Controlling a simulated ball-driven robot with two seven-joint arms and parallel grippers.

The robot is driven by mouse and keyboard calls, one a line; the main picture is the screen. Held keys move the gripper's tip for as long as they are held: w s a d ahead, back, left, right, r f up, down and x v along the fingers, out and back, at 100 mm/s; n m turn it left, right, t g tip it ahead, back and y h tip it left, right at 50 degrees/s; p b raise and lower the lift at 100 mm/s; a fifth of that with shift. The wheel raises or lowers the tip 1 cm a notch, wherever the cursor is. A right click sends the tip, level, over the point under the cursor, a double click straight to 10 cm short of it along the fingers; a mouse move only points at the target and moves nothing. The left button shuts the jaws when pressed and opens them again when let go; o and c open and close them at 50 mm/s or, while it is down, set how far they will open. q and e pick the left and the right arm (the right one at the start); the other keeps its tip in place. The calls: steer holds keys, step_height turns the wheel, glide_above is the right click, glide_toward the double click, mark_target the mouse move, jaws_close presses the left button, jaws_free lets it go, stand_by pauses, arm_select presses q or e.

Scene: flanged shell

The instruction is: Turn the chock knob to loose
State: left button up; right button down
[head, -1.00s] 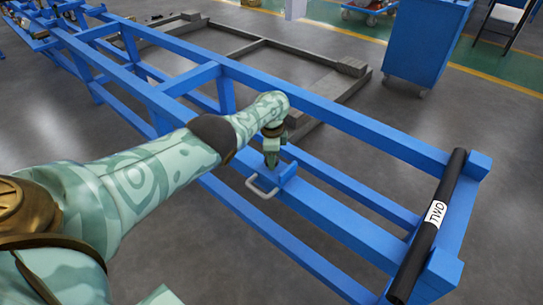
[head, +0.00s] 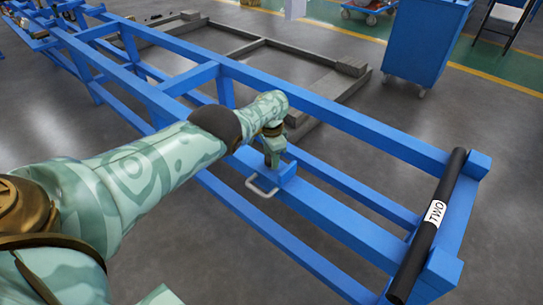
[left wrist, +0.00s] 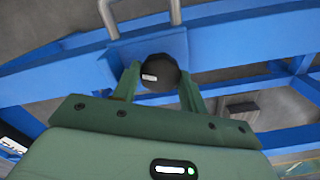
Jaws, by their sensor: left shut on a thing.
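The chock knob (left wrist: 160,70) is a dark, faceted knob with a small white mark on its left side, seen in the left wrist view. It sits on a blue block (head: 289,172) on the frame's blue rail, with a grey U-shaped handle (head: 262,188) on the block's near side. My left gripper (head: 272,162) points down at the block. In the left wrist view its two green fingers (left wrist: 158,84) stand on either side of the knob, shut on it. In the head view the gripper hides the knob. My right gripper is not in view.
A black roller (head: 430,228) labelled TWO lies across the frame's right end. The long blue frame (head: 345,118) runs to the far left. A blue cabinet (head: 425,42) and a grey floor structure (head: 340,82) stand behind. Open floor lies around.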

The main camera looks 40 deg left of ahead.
arm_select(q)
steer(key=o, duration=1)
steer(key=shift+c, duration=0.2)
step_height(320, 180, up, 16)
steer(key=p, duration=0.8)
steer(key=shift+r, duration=0.15)
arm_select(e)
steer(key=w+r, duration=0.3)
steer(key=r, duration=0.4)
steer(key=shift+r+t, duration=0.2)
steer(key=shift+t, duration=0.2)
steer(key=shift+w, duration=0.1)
